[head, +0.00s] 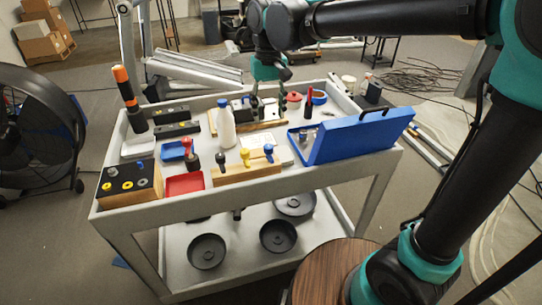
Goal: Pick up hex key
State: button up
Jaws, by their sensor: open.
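I cannot make out a hex key for certain. A wooden block (232,175) at the cart's front holds three small upright tools with black (221,160), yellow (245,154) and blue (268,150) tops; I cannot tell what kind they are. My gripper (262,103) is small and dark below the teal ring of my wrist, over the back middle of the cart. It is open, with nothing visibly held. It is well behind the wooden block, and its fingertips blend with the dark and white items around them.
The grey cart (245,198) carries a white bottle (225,128), a red tray (184,184), a blue tray (172,151) and an open blue case (360,136) at right. Black round plates (278,236) lie on the lower shelf. A fan (35,125) stands left.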

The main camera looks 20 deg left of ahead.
aim_at(268, 146)
notch_tip(268, 146, down, 8)
jog(key=shift+r, duration=0.25)
jog(key=shift+s+f, duration=0.25)
jog(key=shift+f, duration=1.05)
jog(key=shift+s+f, duration=0.2)
jog(key=shift+f, duration=1.1)
jog(key=shift+c, duration=0.2)
grip_shut()
